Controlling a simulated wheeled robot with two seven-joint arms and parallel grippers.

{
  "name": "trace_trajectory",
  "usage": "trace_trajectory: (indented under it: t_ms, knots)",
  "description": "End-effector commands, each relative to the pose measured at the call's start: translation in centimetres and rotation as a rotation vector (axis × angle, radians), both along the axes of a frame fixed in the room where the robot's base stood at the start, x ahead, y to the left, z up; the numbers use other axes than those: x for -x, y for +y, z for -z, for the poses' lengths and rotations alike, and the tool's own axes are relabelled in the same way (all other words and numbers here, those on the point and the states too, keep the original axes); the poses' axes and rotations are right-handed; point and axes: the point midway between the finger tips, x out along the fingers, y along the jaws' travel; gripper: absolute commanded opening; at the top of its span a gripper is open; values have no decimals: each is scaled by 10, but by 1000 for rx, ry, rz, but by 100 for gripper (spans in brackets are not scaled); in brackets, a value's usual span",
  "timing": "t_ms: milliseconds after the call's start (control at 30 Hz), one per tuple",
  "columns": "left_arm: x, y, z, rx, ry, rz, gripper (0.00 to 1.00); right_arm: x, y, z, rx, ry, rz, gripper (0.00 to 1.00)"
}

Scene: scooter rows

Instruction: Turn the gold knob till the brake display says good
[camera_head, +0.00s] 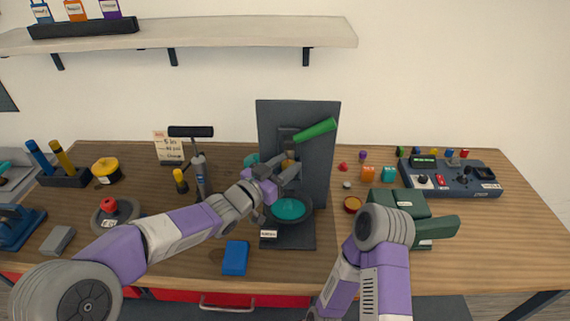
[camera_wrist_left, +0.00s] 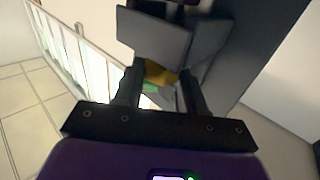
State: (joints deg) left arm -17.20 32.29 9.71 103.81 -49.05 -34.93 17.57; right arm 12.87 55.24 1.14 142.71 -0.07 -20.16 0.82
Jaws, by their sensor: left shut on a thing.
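The gold knob (camera_head: 288,165) sits low on the front of a dark grey upright stand (camera_head: 300,112), under a bright green lever (camera_head: 316,130). My left gripper (camera_head: 284,172) reaches up to the knob from the left and front and partly hides it. In the left wrist view a yellow-gold part of the knob (camera_wrist_left: 158,74) shows between the fingers of my left gripper (camera_wrist_left: 160,90), which are shut on it. A small display (camera_head: 423,161) is on the dark console at the right; its text is too small to read.
A teal dish (camera_head: 290,209) stands on the base below the knob. A pump (camera_head: 199,165) and a red-knobbed disc (camera_head: 115,212) stand to the left, a blue block (camera_head: 235,257) in front. A dark green object (camera_head: 400,204) lies right, partly behind my right arm.

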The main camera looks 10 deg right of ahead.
Motion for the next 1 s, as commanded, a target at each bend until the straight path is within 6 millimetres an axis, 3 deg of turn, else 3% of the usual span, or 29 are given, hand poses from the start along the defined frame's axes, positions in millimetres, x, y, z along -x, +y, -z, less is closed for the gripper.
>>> trace_trajectory:
  t_ms: [333, 367, 500, 833, 1000]
  knots:
    - [0, 0, 0, 0, -1, 1, 9, 0, 0, 0, 0, 0, 0, 65]
    - [0, 0, 0, 0, -1, 1, 44, 0, 0, 0, 0, 0, 0, 65]
    - [0, 0, 0, 0, -1, 1, 65, 0, 0, 0, 0, 0, 0, 65]
    - [2, 3, 0, 0, -1, 0, 65, 0, 0, 0, 0, 0, 0, 65]
    - [13, 21, -1, 0, -1, -1, 65, 0, 0, -1, 0, 0, 0, 65]
